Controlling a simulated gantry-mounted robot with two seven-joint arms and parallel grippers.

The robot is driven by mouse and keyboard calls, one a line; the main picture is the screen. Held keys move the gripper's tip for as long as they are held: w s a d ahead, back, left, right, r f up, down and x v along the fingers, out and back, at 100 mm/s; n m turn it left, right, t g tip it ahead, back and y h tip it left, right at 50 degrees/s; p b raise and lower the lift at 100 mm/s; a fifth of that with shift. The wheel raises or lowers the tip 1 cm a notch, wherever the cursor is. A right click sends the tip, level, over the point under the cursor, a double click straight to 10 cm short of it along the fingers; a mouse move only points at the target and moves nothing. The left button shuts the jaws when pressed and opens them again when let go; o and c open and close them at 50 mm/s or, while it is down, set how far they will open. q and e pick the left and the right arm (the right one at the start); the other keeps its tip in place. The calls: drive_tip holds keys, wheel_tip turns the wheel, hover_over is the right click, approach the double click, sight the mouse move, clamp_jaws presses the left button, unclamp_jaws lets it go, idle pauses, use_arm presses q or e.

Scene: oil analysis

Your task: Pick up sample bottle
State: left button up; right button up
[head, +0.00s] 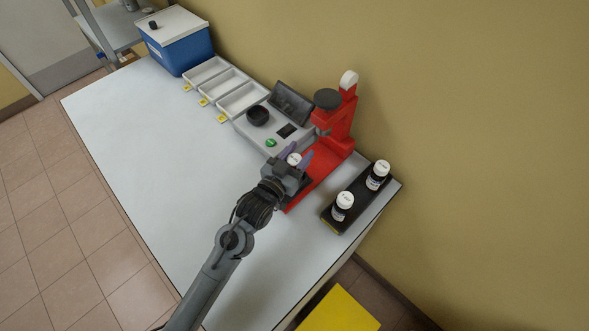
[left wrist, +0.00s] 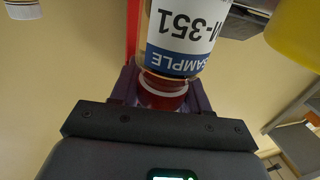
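A sample bottle with a white and blue "SAMPLE" label (left wrist: 178,38) is close up in the left wrist view, its print upside down. My left gripper (head: 296,162) is at the red device's lower end. Its two purple fingers sit close against both sides of the bottle's narrower end (left wrist: 163,92), with no clear gap, so it looks shut on it. The bottle's underside is hidden. Two more white-capped bottles (head: 343,206) and (head: 377,175) stand upright in a black rack. My right gripper is not in view.
The red device (head: 336,138) stands just beyond my gripper, beside a grey instrument (head: 268,125). The black rack (head: 358,199) is near the table's right edge. Several white trays (head: 223,87) and a blue box (head: 184,52) line the back. The white table (head: 150,130) is clear at left.

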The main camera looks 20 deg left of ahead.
use_arm(q)
clamp_jaws()
drive_tip(key=shift+r, duration=0.1)
